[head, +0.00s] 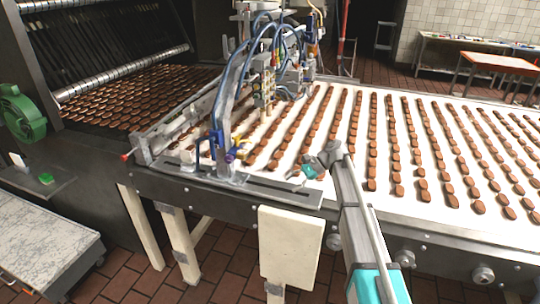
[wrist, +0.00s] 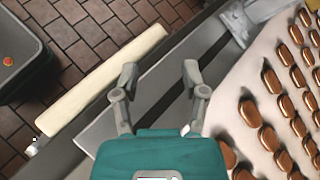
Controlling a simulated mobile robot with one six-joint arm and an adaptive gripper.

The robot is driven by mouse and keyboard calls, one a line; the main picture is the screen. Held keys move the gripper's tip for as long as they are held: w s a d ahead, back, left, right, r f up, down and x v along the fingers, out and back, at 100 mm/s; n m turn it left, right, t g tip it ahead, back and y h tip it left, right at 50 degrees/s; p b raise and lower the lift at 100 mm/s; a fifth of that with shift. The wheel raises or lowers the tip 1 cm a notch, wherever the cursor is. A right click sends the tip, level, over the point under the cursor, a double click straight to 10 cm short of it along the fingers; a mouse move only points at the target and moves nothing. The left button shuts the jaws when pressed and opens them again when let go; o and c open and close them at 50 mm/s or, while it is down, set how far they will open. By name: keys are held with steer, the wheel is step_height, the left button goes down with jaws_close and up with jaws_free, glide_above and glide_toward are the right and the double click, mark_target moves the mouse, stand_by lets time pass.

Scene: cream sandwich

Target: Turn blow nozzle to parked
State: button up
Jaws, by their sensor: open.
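My gripper (head: 316,163) is over the near edge of the white biscuit conveyor (head: 360,200). In the wrist view my gripper (wrist: 162,84) is open, with nothing between its fingers and the dark metal edge rail below. The blow nozzle cannot be picked out with certainty. A blue bracket (head: 206,150) and a yellow fitting (head: 240,152) stand at the near end of the hose-fed machine (head: 265,85), left of my gripper and apart from it. A grey metal bracket (wrist: 236,24) shows at the top of the wrist view. The nozzle's setting cannot be read.
Rows of brown biscuits (head: 420,180) cover the conveyor beside my gripper. A cream panel (head: 290,245) hangs in front of the frame. A green motor (head: 22,113) and a grey cart (head: 45,245) are at left. An orange table (head: 500,62) stands far right.

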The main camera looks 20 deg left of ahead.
steer(key=s+d+f+n+t+h, duration=0.1)
steer(key=s+d+f+n+h, duration=0.1)
steer(key=s+d, duration=0.5)
steer(key=s+d+f+n+t+h, duration=0.2)
steer(key=s+d, duration=0.6)
steer(key=d, duration=0.5)
steer(key=s+d+f+n+t+h, duration=0.2)
steer(key=s+d+f+n+h, duration=0.1)
steer(key=s+d, duration=0.5)
steer(key=d+f+h, duration=0.1)
steer(key=h, duration=0.1)
steer(key=shift+d+h, duration=0.4)
steer(key=shift+s+f, duration=0.1)
